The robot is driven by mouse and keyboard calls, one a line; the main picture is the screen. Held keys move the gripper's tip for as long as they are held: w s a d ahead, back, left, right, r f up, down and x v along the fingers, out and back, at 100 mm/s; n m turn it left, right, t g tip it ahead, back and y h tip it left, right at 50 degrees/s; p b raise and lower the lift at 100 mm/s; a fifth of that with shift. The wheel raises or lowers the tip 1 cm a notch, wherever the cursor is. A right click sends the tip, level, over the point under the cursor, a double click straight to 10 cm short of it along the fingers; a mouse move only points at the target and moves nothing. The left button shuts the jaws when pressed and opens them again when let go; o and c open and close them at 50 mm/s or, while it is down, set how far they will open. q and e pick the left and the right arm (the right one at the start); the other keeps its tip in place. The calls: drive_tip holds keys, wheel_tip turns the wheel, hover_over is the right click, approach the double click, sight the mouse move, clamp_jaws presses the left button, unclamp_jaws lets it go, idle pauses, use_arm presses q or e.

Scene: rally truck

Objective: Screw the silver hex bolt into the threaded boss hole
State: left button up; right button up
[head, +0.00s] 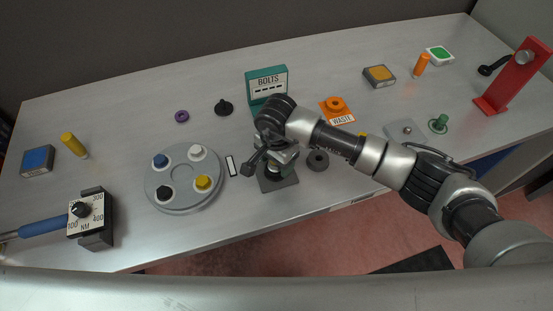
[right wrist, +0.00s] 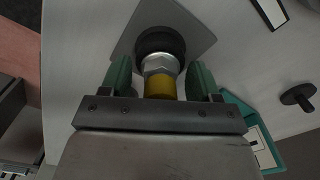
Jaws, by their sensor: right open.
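My right gripper (head: 275,168) is over the dark boss block (head: 279,184) at the bench's front middle, pointing down. In the right wrist view, a silver hex bolt head (right wrist: 159,65) shows between the two green-padded fingers (right wrist: 160,77), with a gap on each side. It sits at the round black boss (right wrist: 160,42) on a grey plate. A yellow cylindrical piece (right wrist: 160,87) shows between the hex and my palm. The boss hole is hidden, so the bolt's depth cannot be told. My left gripper is not in view.
A round grey tray (head: 184,203) with several coloured-top pieces stands left of the boss. A green BOLTS box (head: 267,80), an orange WASTE dish (head: 337,107) and a dark ring (head: 318,160) are near. A blue-handled torque wrench (head: 45,227) lies far left. A red stand (head: 512,78) is far right.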

drive_tip(key=shift+r, duration=0.1)
wheel_tip(320, 180, up, 11)
drive_tip(key=b, duration=0.2)
drive_tip(key=shift+f+b, duration=0.2)
drive_tip(key=shift+b, duration=0.1)
drive_tip(key=shift+o, duration=0.4)
drive_tip(key=o, duration=0.5)
